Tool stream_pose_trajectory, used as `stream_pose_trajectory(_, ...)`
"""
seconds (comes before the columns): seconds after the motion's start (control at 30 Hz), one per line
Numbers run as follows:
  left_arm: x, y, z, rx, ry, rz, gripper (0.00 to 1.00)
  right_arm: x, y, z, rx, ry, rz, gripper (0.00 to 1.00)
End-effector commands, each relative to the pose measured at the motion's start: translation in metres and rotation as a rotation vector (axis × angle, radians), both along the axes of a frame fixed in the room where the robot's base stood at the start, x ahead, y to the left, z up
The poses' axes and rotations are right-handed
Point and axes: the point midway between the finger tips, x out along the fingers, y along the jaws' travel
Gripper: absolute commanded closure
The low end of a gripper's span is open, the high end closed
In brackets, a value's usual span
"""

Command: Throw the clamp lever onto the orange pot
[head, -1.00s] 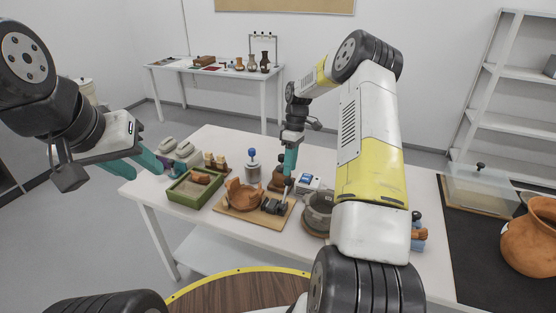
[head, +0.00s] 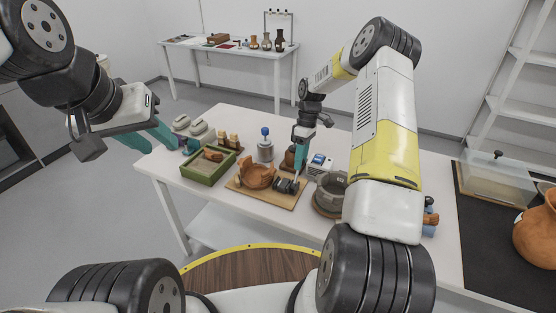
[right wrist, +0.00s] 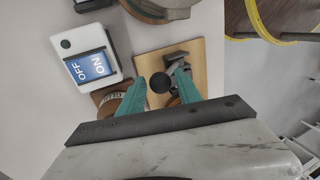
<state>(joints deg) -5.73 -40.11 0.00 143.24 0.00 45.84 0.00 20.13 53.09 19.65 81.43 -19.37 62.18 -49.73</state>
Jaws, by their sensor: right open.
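The orange pot (head: 257,176), with a broken, jagged rim, stands on a wooden board (head: 262,198). A dark clamp (head: 287,186) sits on the board at the pot's right side. The clamp also shows in the right wrist view (right wrist: 177,60), with a black ball knob (right wrist: 160,82) that looks like the lever's end. My right gripper (head: 300,168) is open just above the clamp. In the right wrist view its teal fingertips (right wrist: 161,78) are on either side of the knob, with gaps visible. My left gripper (head: 150,138) is open and empty, off the table's left side.
A white box with a blue OFF/ON rocker (right wrist: 88,66) stands close beside my right gripper. A green-rimmed tray (head: 205,172) and a blue-topped canister (head: 265,147) are left and behind. The table's front left is clear.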

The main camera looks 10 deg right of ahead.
Motion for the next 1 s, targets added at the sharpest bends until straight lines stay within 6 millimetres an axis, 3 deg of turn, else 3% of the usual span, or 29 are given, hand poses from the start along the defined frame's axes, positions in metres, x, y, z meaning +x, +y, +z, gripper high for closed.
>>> stream_pose_trajectory(0.13,0.000,0.000,0.000,0.000,0.000,0.000,0.64,-0.003,0.002,-0.009,-0.001,0.000,0.001,0.59)
stream_pose_trajectory(1.0,0.000,0.000,0.000,0.000,0.000,0.000,0.64,-0.044,0.029,0.013,-0.134,-0.192,0.003,0.59)
